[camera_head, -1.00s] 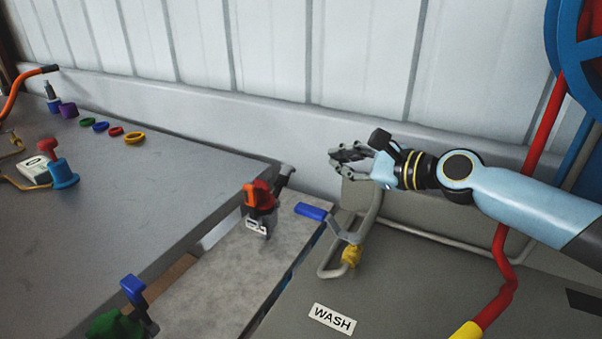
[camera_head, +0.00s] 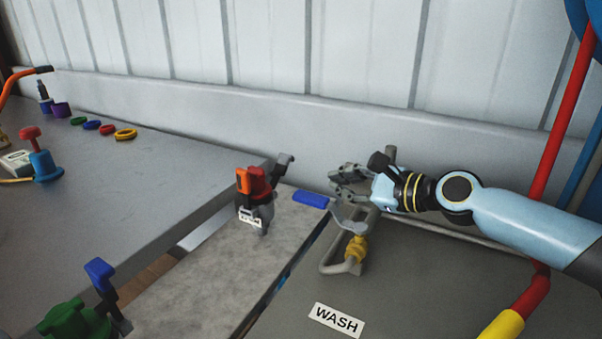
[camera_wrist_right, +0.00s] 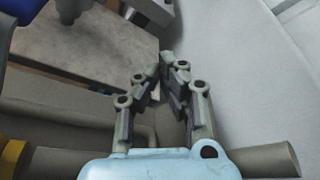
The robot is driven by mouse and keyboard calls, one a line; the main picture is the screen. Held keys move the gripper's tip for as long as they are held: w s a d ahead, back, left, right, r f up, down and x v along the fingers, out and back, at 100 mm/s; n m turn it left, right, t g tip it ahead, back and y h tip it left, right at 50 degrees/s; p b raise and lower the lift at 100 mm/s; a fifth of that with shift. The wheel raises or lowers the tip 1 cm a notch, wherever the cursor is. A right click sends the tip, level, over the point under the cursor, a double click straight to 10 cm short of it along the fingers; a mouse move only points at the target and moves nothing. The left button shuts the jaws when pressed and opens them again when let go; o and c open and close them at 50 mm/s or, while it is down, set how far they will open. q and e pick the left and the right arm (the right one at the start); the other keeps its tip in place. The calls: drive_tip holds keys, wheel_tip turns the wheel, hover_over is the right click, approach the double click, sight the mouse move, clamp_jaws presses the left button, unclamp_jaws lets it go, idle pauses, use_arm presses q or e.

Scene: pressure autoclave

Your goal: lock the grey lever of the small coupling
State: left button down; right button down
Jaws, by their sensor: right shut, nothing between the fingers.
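The small coupling (camera_head: 258,196) stands at the far end of the pale stone-like strip in the head view. It has a red body, an orange part, a grey base with a white label, and a dark grey lever (camera_head: 284,161) slanting up to the right. My right gripper (camera_head: 347,184) is to the right of the coupling, clearly apart from it, above the bent pipe. In the right wrist view its fingers (camera_wrist_right: 166,72) are close together with nothing between them. My left gripper is in neither view.
A green coupling with a blue lever (camera_head: 100,272) stands front left. Coloured rings (camera_head: 125,134) lie on the grey table. The wall is close behind.

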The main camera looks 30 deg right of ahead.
sight(280, 165)
drive_tip(key=b+x, duration=0.2)
drive_tip(key=x, duration=0.8)
drive_tip(key=a+r+p, duration=0.1)
drive_tip(key=s+r+p, duration=0.1)
drive_tip(key=r, duration=0.1)
drive_tip(key=shift+a, duration=0.4)
drive_tip(key=shift+s+a+r+p, duration=0.15)
drive_tip(key=shift+s+a+p, duration=0.05)
drive_tip(key=shift+p, duration=0.2)
